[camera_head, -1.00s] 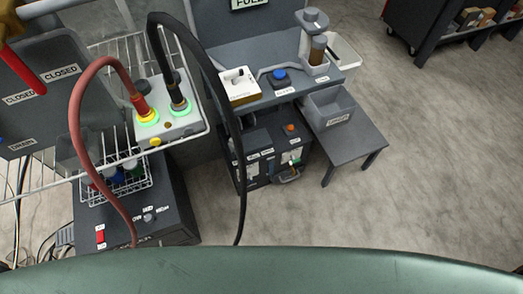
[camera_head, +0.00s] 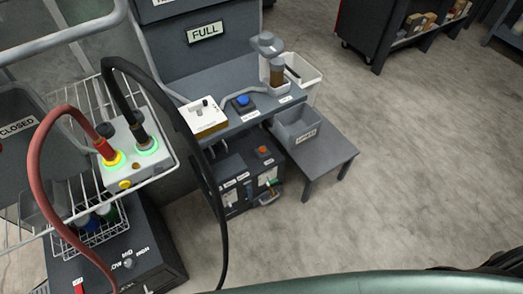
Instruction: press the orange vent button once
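An orange button (camera_head: 263,151) sits on top of a dark low cabinet (camera_head: 235,178) in the middle of the view, under the grey bench. I take this to be the vent button; its label is too small to read. Nothing touches it. Neither of my grippers shows in the view. A dark piece at the lower right edge may be part of my arm, but no fingertips are seen there.
A blue button (camera_head: 241,100) and a white switch box (camera_head: 202,118) are on the grey bench (camera_head: 220,75). A grey bin (camera_head: 298,126) stands on a low table (camera_head: 325,160). A black hose (camera_head: 222,235) hangs left of the cabinet. Floor at right (camera_head: 420,170) is clear.

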